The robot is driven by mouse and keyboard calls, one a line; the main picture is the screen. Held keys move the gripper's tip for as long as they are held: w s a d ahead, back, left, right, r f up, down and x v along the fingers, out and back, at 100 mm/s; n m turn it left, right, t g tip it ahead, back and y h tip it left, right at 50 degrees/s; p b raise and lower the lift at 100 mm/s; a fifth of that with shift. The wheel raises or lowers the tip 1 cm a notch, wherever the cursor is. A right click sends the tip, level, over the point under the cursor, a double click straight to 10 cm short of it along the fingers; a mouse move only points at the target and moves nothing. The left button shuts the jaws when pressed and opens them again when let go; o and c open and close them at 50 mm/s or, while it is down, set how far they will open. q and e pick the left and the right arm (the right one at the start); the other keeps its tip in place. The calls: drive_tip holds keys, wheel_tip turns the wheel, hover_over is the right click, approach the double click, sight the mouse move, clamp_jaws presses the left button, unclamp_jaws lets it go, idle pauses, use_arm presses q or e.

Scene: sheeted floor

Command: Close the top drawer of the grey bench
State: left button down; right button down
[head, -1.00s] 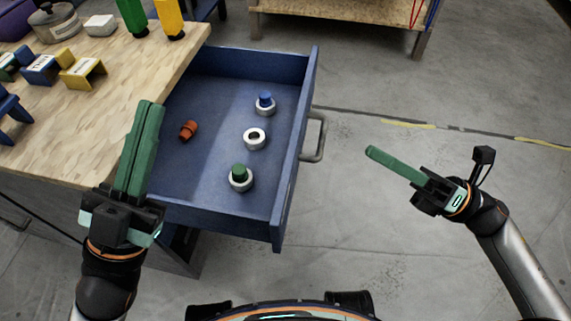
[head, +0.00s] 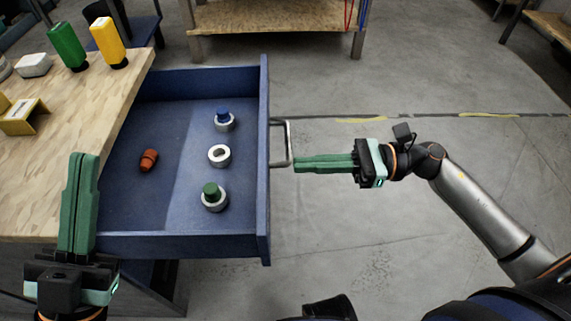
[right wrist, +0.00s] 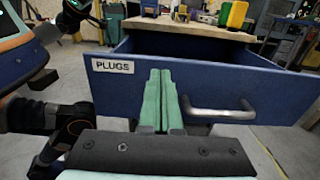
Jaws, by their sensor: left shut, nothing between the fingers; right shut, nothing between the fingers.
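The blue top drawer (head: 262,220) of the bench (head: 60,190) is pulled far out, its front facing right in the head view. A grey bar handle (head: 289,142) is on that front. The right wrist view shows the front with a "PLUGS" label (right wrist: 113,66) and the handle (right wrist: 218,114). My right gripper (head: 296,165) is shut and empty, its tips just right of the handle and pointing at the drawer front; any contact is unclear. My left gripper (head: 84,156) is shut and empty at the bench's near edge, left of the drawer.
In the drawer are an orange plug (head: 148,160), a white ring (head: 219,156), a ring with a blue plug (head: 224,121) and one with a green plug (head: 214,197). Green (head: 68,46) and yellow (head: 107,42) bottles stand on the bench.

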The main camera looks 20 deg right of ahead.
sight(286, 165)
drive_tip(key=shift+x, duration=2.2)
drive_tip(key=shift+a, duration=0.1)
drive_tip(key=p+x, duration=0.2)
drive_tip(key=x, duration=2.2)
drive_tip(key=shift+f, duration=0.1)
